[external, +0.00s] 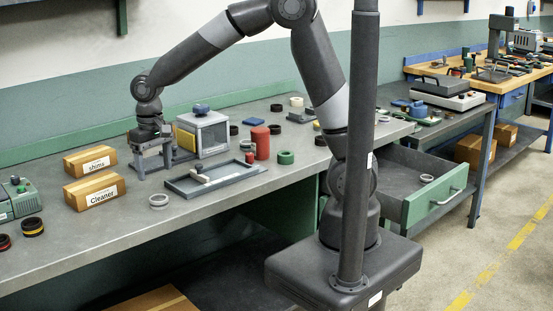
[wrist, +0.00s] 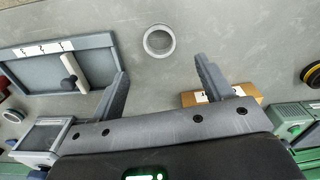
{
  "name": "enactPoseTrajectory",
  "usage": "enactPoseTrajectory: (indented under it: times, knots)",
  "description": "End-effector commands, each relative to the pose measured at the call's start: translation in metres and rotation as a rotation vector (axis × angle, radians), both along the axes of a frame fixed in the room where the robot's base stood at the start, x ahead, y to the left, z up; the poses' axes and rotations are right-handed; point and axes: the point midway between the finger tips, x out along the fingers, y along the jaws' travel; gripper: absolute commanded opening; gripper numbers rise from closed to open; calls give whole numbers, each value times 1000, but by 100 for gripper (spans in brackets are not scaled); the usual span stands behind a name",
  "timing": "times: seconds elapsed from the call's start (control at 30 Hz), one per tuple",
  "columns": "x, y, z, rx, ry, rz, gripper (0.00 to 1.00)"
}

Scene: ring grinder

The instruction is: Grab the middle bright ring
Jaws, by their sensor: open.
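A bright silvery ring (external: 159,201) lies flat on the bench near its front edge, left of the shallow tray. It also shows in the wrist view (wrist: 159,40), beyond my fingertips and roughly centred between them. Another light ring (external: 427,178) lies in the open drawer, and a light ring-like piece (external: 248,145) sits behind the tray. The frames do not settle which one counts as the middle ring. My gripper (external: 153,166) points down above the bench, behind the front ring and apart from it. Its fingers (wrist: 162,70) are spread with nothing between them.
The grey tray (external: 222,184) is right of the ring. The bench around the front ring is clear.

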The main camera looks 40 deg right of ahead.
Motion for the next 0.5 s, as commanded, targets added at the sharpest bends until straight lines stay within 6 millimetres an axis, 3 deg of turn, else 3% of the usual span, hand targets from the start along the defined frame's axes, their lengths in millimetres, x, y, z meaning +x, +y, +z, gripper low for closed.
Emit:
enactPoseTrajectory:
  times: [0.1, 0.37, 0.5]
  knots:
    - [0, 0, -19, -1, 2, 0, 73]
    - [-2, 0, -41, -1, 1, 1, 73]
    - [-6, 0, -63, -1, 2, 2, 73]
